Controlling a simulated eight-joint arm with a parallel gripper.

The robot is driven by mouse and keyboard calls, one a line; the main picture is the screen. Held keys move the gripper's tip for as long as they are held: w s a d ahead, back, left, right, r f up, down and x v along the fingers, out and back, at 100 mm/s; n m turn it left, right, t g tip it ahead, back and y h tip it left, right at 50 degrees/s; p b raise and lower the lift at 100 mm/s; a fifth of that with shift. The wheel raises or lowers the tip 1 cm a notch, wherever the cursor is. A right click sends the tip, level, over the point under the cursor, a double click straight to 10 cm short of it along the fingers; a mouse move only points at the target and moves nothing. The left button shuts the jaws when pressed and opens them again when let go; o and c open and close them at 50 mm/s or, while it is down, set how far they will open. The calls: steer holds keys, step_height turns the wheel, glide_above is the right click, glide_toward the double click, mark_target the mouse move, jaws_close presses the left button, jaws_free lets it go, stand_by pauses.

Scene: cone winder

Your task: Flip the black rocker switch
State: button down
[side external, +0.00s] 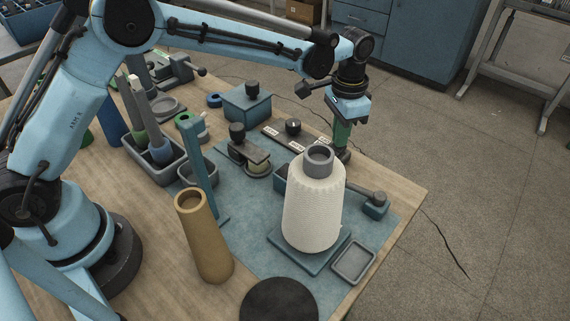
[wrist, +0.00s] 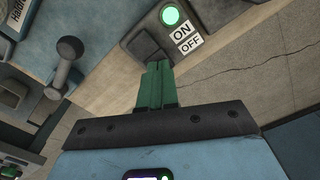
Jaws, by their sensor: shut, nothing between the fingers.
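The black rocker switch (wrist: 147,46) sits on a dark grey control box in the wrist view, beside the white ON and OFF labels (wrist: 184,38). A round green lamp (wrist: 171,15) glows on the same box. My gripper (wrist: 157,68) has its green fingers shut together and empty. Their tips overlap the near side of the switch in this view; I cannot tell whether they touch it.
A white yarn cone (side external: 313,205) stands close in front of my gripper. A blue block (side external: 247,103) with a black knob stands at left. Open floor lies beyond the table edge.

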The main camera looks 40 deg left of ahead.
steer(key=shift+f, duration=0.25)
steer(key=shift+r, duration=3.55)
steer(key=s+a+r+n+t, duration=0.3)
steer(key=s+a+r, duration=0.4)
steer(key=s+a, duration=0.15)
steer(key=s+a+f+n+t, duration=0.3)
steer(key=s+a, duration=0.4)
steer(key=s, duration=0.4)
steer(key=shift+s+a+f+t, duration=0.3)
steer(key=shift+f+t, duration=0.25)
steer(key=shift+t, duration=0.05)
steer(key=c, duration=1.8)
jaws_free()
steer(key=shift+c, duration=0.2)
